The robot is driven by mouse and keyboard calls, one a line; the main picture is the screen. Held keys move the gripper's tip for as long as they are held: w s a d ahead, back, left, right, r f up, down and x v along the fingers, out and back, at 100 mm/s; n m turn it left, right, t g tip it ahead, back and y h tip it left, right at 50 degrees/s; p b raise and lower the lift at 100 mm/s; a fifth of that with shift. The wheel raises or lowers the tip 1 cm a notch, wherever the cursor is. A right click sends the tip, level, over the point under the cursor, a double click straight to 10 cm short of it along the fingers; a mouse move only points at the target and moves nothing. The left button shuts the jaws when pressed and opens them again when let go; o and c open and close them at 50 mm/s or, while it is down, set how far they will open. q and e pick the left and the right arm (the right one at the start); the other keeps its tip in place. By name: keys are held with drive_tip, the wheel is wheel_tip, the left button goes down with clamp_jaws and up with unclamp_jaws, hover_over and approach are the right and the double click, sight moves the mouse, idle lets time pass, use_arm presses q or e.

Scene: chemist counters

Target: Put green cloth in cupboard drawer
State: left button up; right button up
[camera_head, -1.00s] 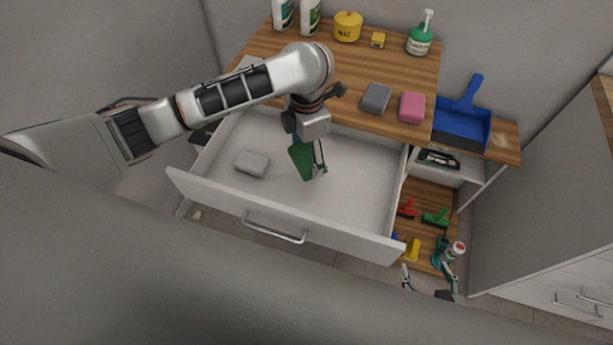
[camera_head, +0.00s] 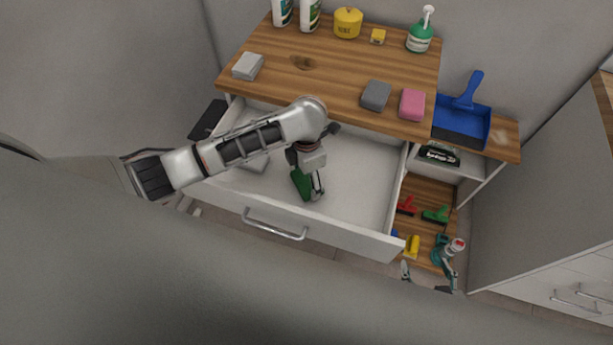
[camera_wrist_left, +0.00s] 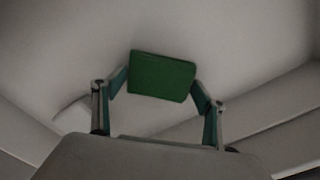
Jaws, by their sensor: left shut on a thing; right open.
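The green cloth (camera_head: 301,184) is a small folded green block in my left gripper (camera_head: 312,190). The left gripper is shut on it, inside the open white cupboard drawer (camera_head: 362,190). In the left wrist view the cloth (camera_wrist_left: 162,77) sits between the two fingertips, with the pale drawer floor behind it. I cannot tell whether the cloth touches the floor. A grey folded cloth (camera_head: 254,164) lies in the drawer, partly hidden by my left arm. My right gripper (camera_head: 430,284) is open and empty at the lower right, near the lower shelf.
On the wooden top (camera_head: 340,75) are a light grey block (camera_head: 248,66), a dark grey block (camera_head: 376,95) and a pink block (camera_head: 412,104). A blue dustpan (camera_head: 463,122) lies to the right. The drawer's right part is free.

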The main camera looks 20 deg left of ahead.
sight(307, 179)
use_arm(q)
drive_tip(key=shift+f, duration=0.1)
drive_tip(key=o, duration=1)
drive_tip(key=shift+c, duration=0.2)
wheel_tip(307, 179, up, 12)
drive_tip(key=shift+s, duration=0.15)
